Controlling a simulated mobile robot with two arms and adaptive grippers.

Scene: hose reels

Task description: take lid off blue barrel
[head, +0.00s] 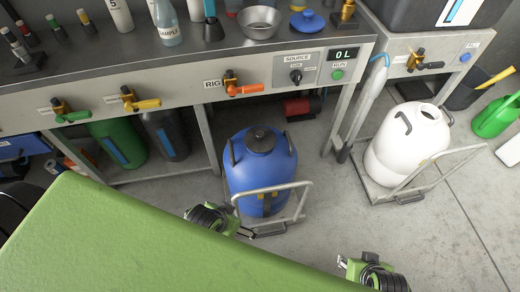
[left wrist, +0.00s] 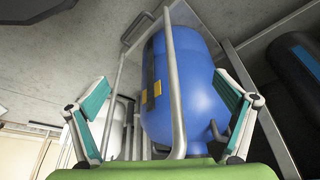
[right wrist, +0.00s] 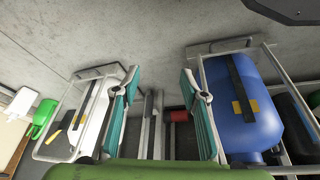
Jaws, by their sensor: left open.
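The blue barrel (head: 258,178) stands upright on a low wheeled frame in front of the bench. Its dark round lid (head: 260,138) sits on top, between two dark side handles. My left gripper (head: 240,230) is low beside the barrel's near side, apart from the lid. In the left wrist view my left gripper (left wrist: 163,100) has its fingers spread and empty, with the blue barrel (left wrist: 185,90) beyond them. My right gripper (head: 345,264) is farther right and nearer. In the right wrist view my right gripper (right wrist: 160,95) is open and empty, with the blue barrel (right wrist: 240,110) to the right.
A white barrel (head: 405,145) with an open top stands on another cart at right. The bench (head: 180,85) with valves runs behind the blue barrel. A metal cart handle (head: 303,203) rises at the barrel's near side. Floor (head: 330,215) is clear between the barrels.

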